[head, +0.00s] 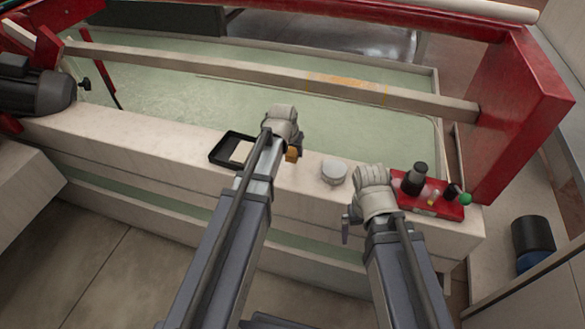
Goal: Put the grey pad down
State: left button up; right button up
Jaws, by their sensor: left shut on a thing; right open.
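My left gripper (283,120) is shut, above the back edge of the pale ledge (130,142) and to the right of the black tray (223,158). The grey pad cannot be made out clearly; the light-grey hand and wrist hide what the fingers hold. A small orange-brown block (292,155) shows just below this hand. My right gripper (372,177) is open and empty over the ledge, between a round pale-grey lidded thing (334,172) and the red tray (452,211).
The black tray holds a small whitish piece (241,151). The red tray holds a dark bottle (415,180) and small coloured items. A long rail (220,69) crosses behind, above a greenish basin (190,95). The ledge left of the black tray is clear.

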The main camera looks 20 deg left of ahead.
aim_at(293, 160)
pick_arm(q)
jog(key=shift+f+b, duration=1.9)
jog(key=shift+f, duration=0.4)
jog(key=shift+f, duration=0.2)
jog(key=o, duration=1.2)
jog(key=shift+r, duration=0.1)
jog(key=shift+r, duration=0.2)
jog(key=p+v, duration=1.1)
jog(key=v, duration=0.1)
jog(key=shift+w+f, duration=0.1)
jog(key=shift+f, duration=0.1)
